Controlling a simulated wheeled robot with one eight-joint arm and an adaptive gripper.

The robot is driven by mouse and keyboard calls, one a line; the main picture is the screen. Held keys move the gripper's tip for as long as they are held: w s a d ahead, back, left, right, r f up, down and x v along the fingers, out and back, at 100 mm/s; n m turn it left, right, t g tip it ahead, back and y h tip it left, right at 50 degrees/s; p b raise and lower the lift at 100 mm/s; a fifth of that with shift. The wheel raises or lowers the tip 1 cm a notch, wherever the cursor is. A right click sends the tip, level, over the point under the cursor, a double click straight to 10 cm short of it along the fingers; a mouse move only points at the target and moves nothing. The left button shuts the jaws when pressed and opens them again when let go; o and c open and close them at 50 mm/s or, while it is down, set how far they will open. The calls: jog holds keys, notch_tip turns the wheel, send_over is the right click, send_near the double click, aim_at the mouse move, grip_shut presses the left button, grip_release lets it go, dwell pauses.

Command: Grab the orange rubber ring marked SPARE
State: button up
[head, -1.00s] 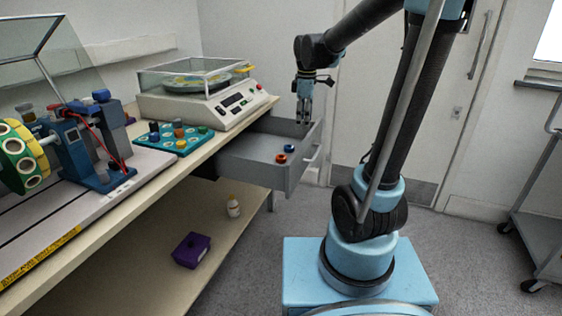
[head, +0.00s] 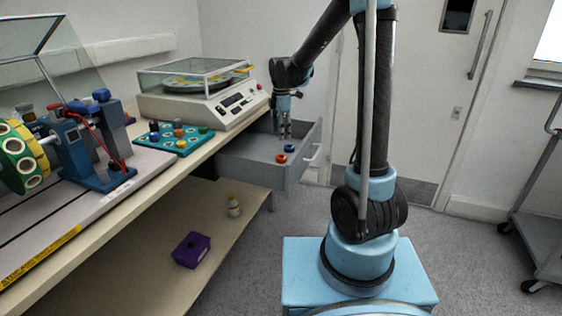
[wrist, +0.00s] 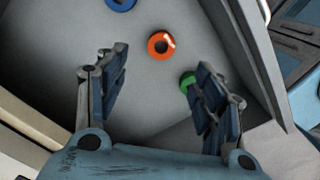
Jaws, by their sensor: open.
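The orange ring (head: 281,158) lies flat on the floor of the open grey drawer (head: 252,173). In the wrist view the orange ring (wrist: 161,44) shows a small pale mark, too small to read. It lies beyond the fingertips, roughly between their lines. A blue ring (wrist: 120,3) is cut off at the top edge, and a green ring (wrist: 187,82) is partly hidden behind the right finger. My gripper (head: 285,134) points down over the drawer, open and empty. Its two fingers (wrist: 160,85) are well apart in the wrist view and touch no ring.
Drawer walls (wrist: 256,60) stand close around the rings. The workbench (head: 150,190) holds a shaker with a clear cover (head: 195,85), a teal tray of small parts (head: 178,140) and a blue clamp rig (head: 85,155). Floor to the right is clear up to a grey cart (head: 540,230).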

aim_at(281, 156)
jog(key=shift+s+f, duration=0.1)
jog(key=shift+f, duration=5.45)
jog(key=c, duration=1)
